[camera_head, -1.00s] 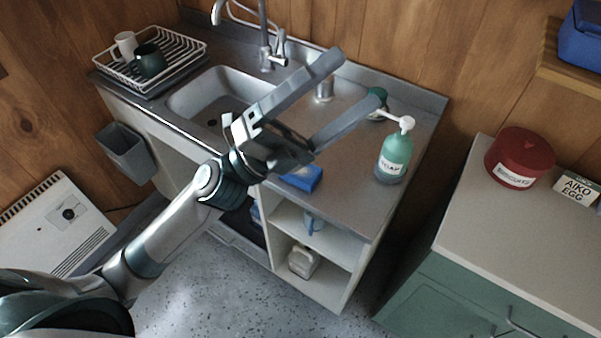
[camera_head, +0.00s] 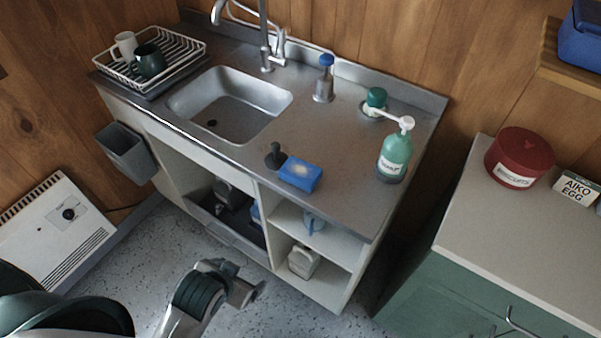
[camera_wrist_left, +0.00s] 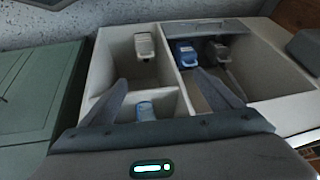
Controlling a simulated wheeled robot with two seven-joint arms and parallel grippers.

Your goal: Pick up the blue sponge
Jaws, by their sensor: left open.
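The blue sponge (camera_head: 300,174) lies on the metal counter (camera_head: 340,200), right of the sink and near the front edge, with a pale patch on its top. A dark upright knob-like object (camera_head: 274,155) stands close to its left end. My left gripper (camera_head: 246,290) is low in front of the sink unit, below and away from the sponge; the head view shows it only partly. In the left wrist view the gripper (camera_wrist_left: 160,90) has its fingers spread, nothing between them, facing the shelves under the counter. The sponge does not show there.
A green soap bottle (camera_head: 394,158), a blue-topped dispenser (camera_head: 324,80) and a green-capped item (camera_head: 376,98) stand on the counter. The sink (camera_head: 230,102) and dish rack (camera_head: 150,60) are left. A green cabinet (camera_head: 430,290) stands right. Shelves hold a pale container (camera_head: 303,262).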

